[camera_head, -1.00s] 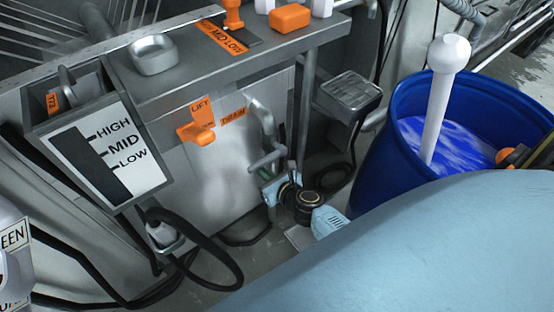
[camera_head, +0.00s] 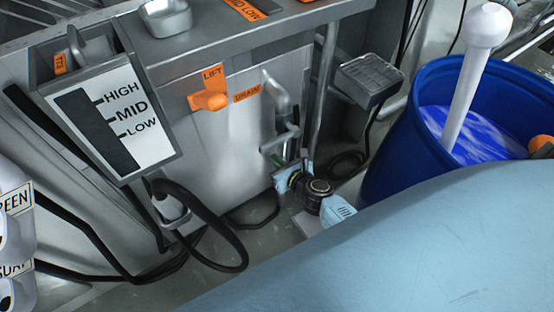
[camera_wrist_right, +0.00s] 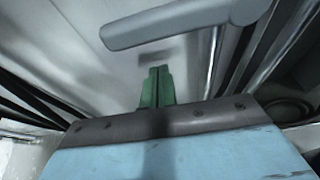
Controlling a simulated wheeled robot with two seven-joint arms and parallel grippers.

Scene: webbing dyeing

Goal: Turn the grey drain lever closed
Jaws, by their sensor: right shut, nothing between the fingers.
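The grey drain lever (camera_head: 280,138) is a short bar at the lower end of a grey pipe on the steel cabinet's front, right of the orange DRAIN label (camera_head: 247,92). In the right wrist view the lever (camera_wrist_right: 185,22) crosses the top as a thick, rounded bar. My right gripper (camera_head: 304,154) is low beside the cabinet, just below and right of the lever. Its green fingertips (camera_wrist_right: 156,72) are shut together and empty, with a visible gap between them and the bar. My left gripper is out of view.
A table leg (camera_head: 325,85) and a grey tray (camera_head: 370,78) stand to the right. A blue barrel (camera_head: 400,140) of blue liquid is further right. A black hose (camera_head: 215,230) loops at left.

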